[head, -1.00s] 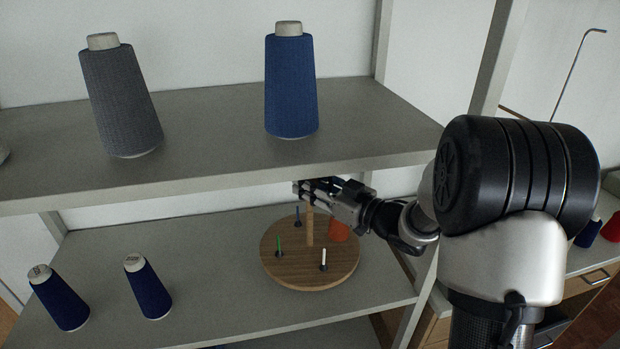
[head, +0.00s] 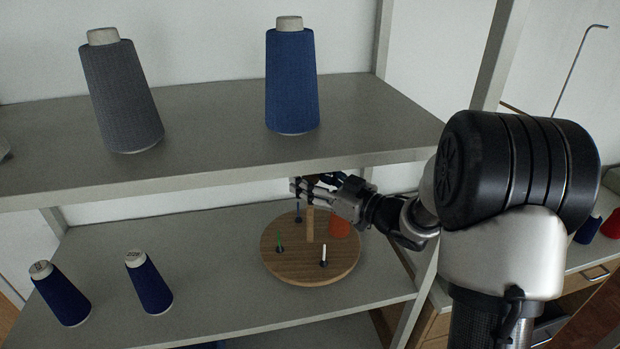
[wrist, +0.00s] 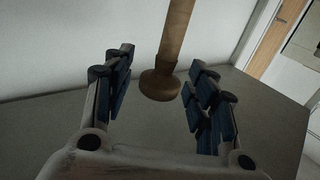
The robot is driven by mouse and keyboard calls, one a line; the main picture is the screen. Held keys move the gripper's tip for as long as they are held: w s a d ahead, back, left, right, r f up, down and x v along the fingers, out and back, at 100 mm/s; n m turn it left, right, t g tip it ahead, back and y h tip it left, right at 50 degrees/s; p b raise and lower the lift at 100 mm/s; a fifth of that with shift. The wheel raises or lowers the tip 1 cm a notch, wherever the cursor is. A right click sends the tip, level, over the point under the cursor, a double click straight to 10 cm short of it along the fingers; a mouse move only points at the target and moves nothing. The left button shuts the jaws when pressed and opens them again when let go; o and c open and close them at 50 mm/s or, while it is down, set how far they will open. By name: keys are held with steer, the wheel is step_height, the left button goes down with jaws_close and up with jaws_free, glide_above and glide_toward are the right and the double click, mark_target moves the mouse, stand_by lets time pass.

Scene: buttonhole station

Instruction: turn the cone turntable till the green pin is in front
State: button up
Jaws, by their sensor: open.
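The cone turntable (head: 300,272) is a round wooden disc on the lower shelf, with a wooden centre post (head: 310,228). The green pin (head: 279,241) stands at its left, towards the front. A white pin (head: 324,254) stands at the front right, and a blue pin (head: 298,215) at the back left. An orange-red cone (head: 339,226) sits at the back right. My gripper (head: 306,186) is open above the post. In the wrist view, the post's rounded knob (wrist: 160,85) shows between the spread fingers, with no finger seen touching it.
The upper shelf (head: 215,125) overhangs close to my gripper and carries a grey cone (head: 122,95) and a blue cone (head: 291,85). Two navy cones (head: 62,298) (head: 150,285) stand on the lower shelf at left. The shelf between them and the turntable is clear.

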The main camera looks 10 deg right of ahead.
steer(key=v, duration=1.2)
steer(key=shift+c, duration=0.2)
